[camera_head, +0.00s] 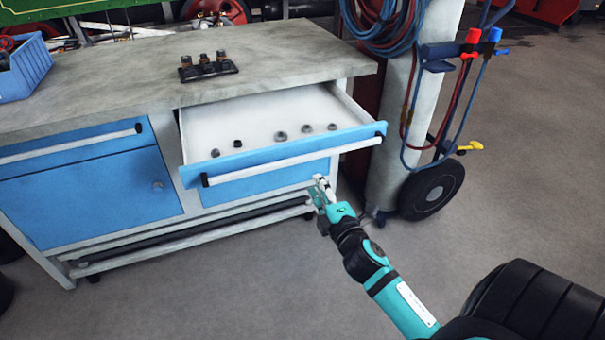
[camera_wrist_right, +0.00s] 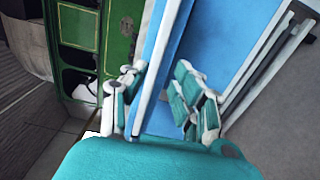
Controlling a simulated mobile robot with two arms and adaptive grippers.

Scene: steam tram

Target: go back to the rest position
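My right gripper (camera_head: 318,190) is in front of the workbench, just below and beside the right part of the open drawer (camera_head: 355,134). In the right wrist view my right gripper (camera_wrist_right: 160,92) has its two fingers apart, with nothing seen held between them. My left gripper is not in view.
Several small nuts (camera_head: 280,136) lie in the drawer. A dark holder (camera_head: 208,68) with sockets and a blue bin (camera_head: 25,70) stand on the worktop (camera_head: 110,75). A hose cart with a black wheel (camera_head: 432,190) stands to the right. The floor (camera_head: 230,285) in front is clear.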

